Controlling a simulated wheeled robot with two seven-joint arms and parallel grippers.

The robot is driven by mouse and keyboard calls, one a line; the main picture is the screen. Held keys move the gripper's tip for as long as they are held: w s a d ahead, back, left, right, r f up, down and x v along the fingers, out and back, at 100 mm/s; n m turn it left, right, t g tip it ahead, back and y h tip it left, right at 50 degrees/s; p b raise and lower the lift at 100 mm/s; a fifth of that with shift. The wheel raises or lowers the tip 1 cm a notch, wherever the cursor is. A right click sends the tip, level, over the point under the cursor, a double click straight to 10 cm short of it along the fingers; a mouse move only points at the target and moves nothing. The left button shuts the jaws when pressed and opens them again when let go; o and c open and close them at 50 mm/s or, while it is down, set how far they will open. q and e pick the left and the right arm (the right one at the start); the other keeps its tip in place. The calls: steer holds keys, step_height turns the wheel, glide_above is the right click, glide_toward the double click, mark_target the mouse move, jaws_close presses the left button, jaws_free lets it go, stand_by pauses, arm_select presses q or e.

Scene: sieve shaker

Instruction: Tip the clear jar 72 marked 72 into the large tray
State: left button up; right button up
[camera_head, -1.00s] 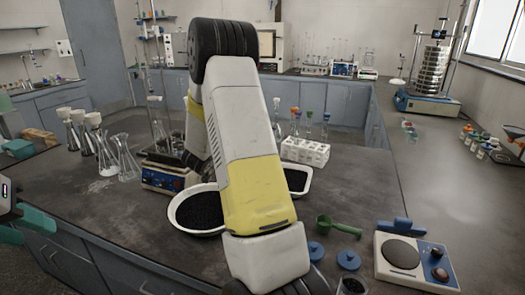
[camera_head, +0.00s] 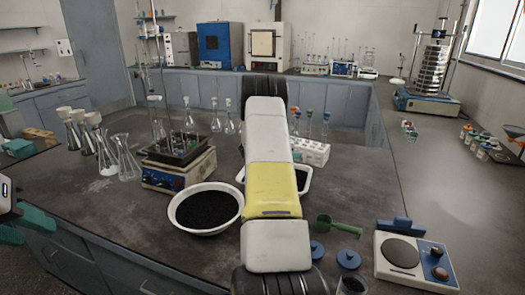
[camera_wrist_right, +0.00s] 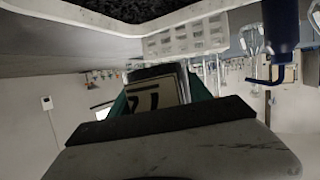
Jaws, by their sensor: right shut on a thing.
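My right gripper (camera_wrist_right: 160,100) is shut on the clear jar 72 (camera_wrist_right: 155,92) in the right wrist view, where everything appears upside down. The jar's pale label with dark digits shows between the teal fingers; its mouth and contents are hard to make out. A white tray (camera_wrist_right: 185,16) with dark grains is close by at the top of that view. In the head view my right arm hides its own gripper, the jar and much of the white rectangular tray (camera_head: 308,175). My left gripper (camera_head: 22,227) is at the left edge, its teal fingers apart and empty.
A white round bowl (camera_head: 238,212) of black grains stands left of my right arm, before a hot plate (camera_head: 178,172). A white rack (camera_head: 313,152), green scoop (camera_head: 338,226), blue lids (camera_head: 348,258) and a balance (camera_head: 412,262) are to the right. Flasks (camera_head: 108,155) stand left.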

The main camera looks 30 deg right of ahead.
steer(key=shift+s+d+f+n+g+h, duration=0.15)
steer(key=shift+s+d+f+n+h, duration=0.2)
steer(key=shift+f, duration=0.3)
steer(key=shift+s+f+n+g+h, duration=0.15)
steer(key=shift+f+n+h, duration=0.25)
steer(key=shift+f, duration=0.2)
steer(key=n+t+h, duration=0.1)
steer(key=n+h, duration=0.1)
steer(key=n, duration=0.2)
steer(key=r+n+h, duration=0.1)
steer(key=n+h, duration=0.1)
steer(key=n, duration=0.3)
steer(key=r+n+t+h, duration=0.1)
steer(key=n+h, duration=0.1)
steer(key=n, duration=0.2)
steer(key=shift+w+a+t+h, duration=0.1)
steer(key=shift+t+h, duration=0.15)
steer(key=shift+t, duration=0.05)
steer(key=n+t, duration=0.1)
steer(key=n, duration=0.1)
steer(key=w+r+n+t, duration=0.1)
steer(key=n, duration=0.1)
steer(key=a+n+t, duration=0.1)
steer(key=n, duration=0.1)
steer(key=shift+w+r+t, duration=0.15)
steer(key=shift+r+t, duration=0.25)
